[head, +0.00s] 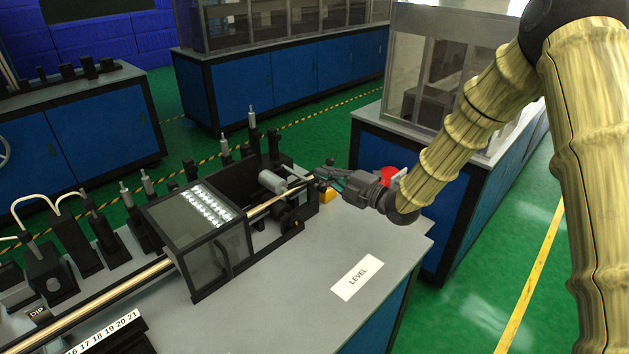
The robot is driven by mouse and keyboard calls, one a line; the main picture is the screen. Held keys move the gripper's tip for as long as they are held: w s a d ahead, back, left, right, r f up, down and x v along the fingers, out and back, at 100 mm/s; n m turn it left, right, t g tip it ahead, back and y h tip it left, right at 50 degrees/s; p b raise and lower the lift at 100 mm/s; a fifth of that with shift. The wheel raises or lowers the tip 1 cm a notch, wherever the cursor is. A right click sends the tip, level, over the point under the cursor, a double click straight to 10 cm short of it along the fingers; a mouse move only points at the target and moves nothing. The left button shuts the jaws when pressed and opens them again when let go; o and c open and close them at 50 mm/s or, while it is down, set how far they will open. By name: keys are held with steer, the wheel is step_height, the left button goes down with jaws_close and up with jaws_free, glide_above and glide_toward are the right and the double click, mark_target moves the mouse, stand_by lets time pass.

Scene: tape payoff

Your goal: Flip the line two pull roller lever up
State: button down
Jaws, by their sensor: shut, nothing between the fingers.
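The black pull roller unit (268,208) stands at the right end of the line on the grey bench. It has a light grey cylinder (272,181) and a dark round roller or wheel (291,219) on its near side. A thin tan rod or strip (270,204) runs out of it toward the right. My gripper (322,178) is at the unit's right end, close to the rod's tip, pointing left. Its fingers are shut and hold nothing that I can make out. I cannot pick out the lever or tell its position. Contact between fingers and unit is unclear.
A clear-sided box (205,258) with a lit top stands left of the unit. A yellow block (327,195) lies just below my gripper. A red object (388,174) is behind my wrist. The bench front around the LEVEL label (357,278) is clear.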

steer(key=shift+w+d, duration=0.1)
stand_by(0.3)
steer(key=s+d+b, duration=0.4)
steer(key=s, duration=0.4)
steer(key=shift+s+d+r, duration=0.15)
steer(key=shift+s+r, duration=0.1)
steer(key=shift+r, duration=0.1)
stand_by(0.4)
